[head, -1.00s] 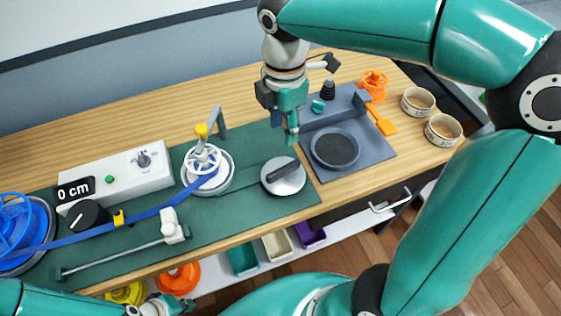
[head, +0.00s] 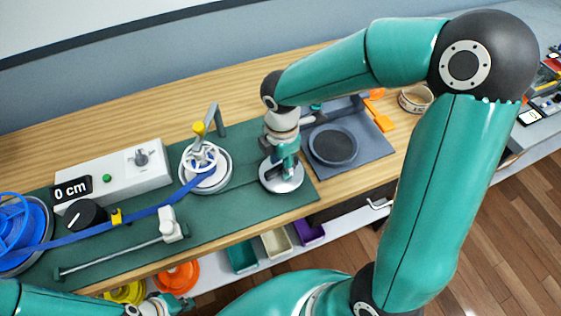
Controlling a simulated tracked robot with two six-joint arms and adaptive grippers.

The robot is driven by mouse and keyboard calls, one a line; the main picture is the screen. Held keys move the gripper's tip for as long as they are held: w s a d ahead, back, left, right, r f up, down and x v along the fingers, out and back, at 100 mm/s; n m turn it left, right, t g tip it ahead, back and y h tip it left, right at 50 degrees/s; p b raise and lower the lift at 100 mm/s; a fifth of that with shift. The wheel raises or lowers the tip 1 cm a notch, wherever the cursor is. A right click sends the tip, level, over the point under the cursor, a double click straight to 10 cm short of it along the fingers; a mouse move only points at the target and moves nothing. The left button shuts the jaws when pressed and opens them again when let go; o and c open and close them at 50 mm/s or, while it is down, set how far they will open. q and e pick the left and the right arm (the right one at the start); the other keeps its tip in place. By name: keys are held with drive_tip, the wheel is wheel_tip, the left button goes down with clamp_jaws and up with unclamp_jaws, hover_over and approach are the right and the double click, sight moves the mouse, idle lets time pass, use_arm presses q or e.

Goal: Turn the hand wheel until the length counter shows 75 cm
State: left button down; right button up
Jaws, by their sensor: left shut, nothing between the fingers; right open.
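The length counter (head: 72,190) reads 0 cm on the left of the white box. The white hand wheel (head: 204,160) with a yellow knob (head: 198,128) stands on a round base in the middle of the green mat. A blue strap (head: 145,213) runs from the blue reel (head: 22,222) to the wheel's base. My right gripper (head: 282,170) is open, pointing down over a silver disc (head: 292,186) right of the wheel; whether it touches the disc's black handle is hidden. My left gripper (head: 172,303) is shut and empty, low at the front, away from the wheel.
A grey tray with a round dark plate (head: 333,146) lies right of the disc. A metal bracket (head: 216,119) rises behind the wheel. Coloured bins stand below the bench.

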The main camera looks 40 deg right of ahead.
drive_tip(key=shift+c, duration=0.2)
clamp_jaws()
drive_tip(key=shift+m, duration=0.4)
drive_tip(key=m+b, duration=0.2)
drive_tip(key=m, duration=0.1)
drive_tip(key=shift+m, duration=0.3)
drive_tip(key=m+b, duration=0.3)
drive_tip(key=m, duration=0.3)
drive_tip(key=shift+w, duration=0.1)
drive_tip(key=m+b, duration=0.1)
drive_tip(key=m, duration=0.3)
drive_tip(key=m+b, duration=0.1)
drive_tip(key=m, duration=0.2)
drive_tip(key=shift+m, duration=0.3)
drive_tip(key=m+b, duration=0.2)
drive_tip(key=m, duration=0.4)
drive_tip(key=shift+r, duration=0.15)
